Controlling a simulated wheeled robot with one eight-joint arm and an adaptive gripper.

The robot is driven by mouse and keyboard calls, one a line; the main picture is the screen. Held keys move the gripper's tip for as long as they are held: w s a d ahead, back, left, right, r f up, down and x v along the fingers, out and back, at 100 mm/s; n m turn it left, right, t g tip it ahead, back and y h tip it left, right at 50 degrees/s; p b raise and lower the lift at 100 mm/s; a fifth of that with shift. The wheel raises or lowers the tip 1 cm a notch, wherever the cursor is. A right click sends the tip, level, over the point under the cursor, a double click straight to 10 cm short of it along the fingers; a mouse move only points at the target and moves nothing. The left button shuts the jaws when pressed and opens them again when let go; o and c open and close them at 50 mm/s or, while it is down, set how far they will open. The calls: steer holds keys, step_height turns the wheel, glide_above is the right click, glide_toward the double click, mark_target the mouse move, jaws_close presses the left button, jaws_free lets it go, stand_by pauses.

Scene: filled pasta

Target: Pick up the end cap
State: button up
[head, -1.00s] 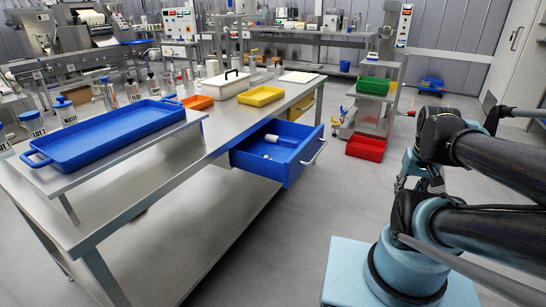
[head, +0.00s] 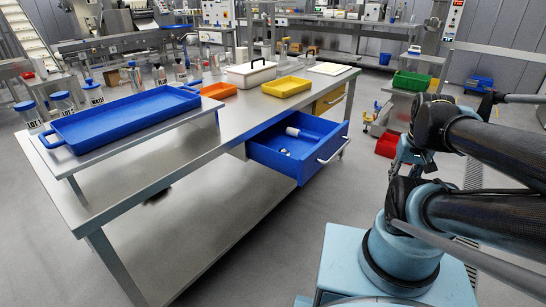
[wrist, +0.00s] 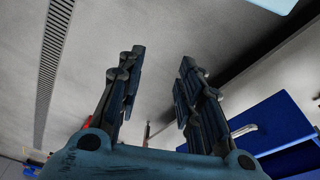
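A blue drawer (head: 327,156) stands pulled out from under the workbench. Inside it lie a white cylinder (head: 299,132) and a very small white piece (head: 285,152) nearer the front left. Either could be the end cap; they are too small to tell. My gripper (wrist: 162,58) is open and empty in the wrist view, its two dark fingers well apart over grey floor. A blue face with a pale handle, likely the drawer (wrist: 285,118), shows at the right, outside the fingers. The drawer's contents are not visible there.
The workbench (head: 215,130) carries a blue tray (head: 110,128), labelled bottles, an orange tray (head: 218,90), a yellow tray (head: 286,87) and a white lidded box (head: 259,72). A cart with a green bin (head: 411,81) stands behind my arm. Floor before the drawer is clear.

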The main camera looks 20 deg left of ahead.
steer(key=shift+a, duration=0.25)
steer(key=shift+o, duration=0.6)
steer(key=o, duration=0.3)
steer(key=shift+s+r, duration=0.2)
steer(key=shift+s, duration=0.05)
steer(key=w+a+r+n, duration=0.4)
steer(key=w+a+r, duration=0.2)
steer(key=w, duration=0.2)
steer(key=w+a+r+n+y, duration=0.1)
steer(key=w+a+r+n, duration=0.25)
steer(key=w+a, duration=0.35)
steer(key=n+g, duration=0.2)
steer(key=n, duration=0.5)
glide_above(286, 150)
steer(key=shift+m+y, duration=0.25)
steer(key=shift+y, duration=0.15)
step_height(286, 150, down, 14)
steer(key=shift+w+r, duration=0.1)
steer(key=shift+r, duration=0.1)
steer(key=shift+a+f, duration=0.25)
steer(key=shift+f, duration=1.05)
steer(key=shift+a+f, duration=0.2)
steer(key=shift+f, duration=1.1)
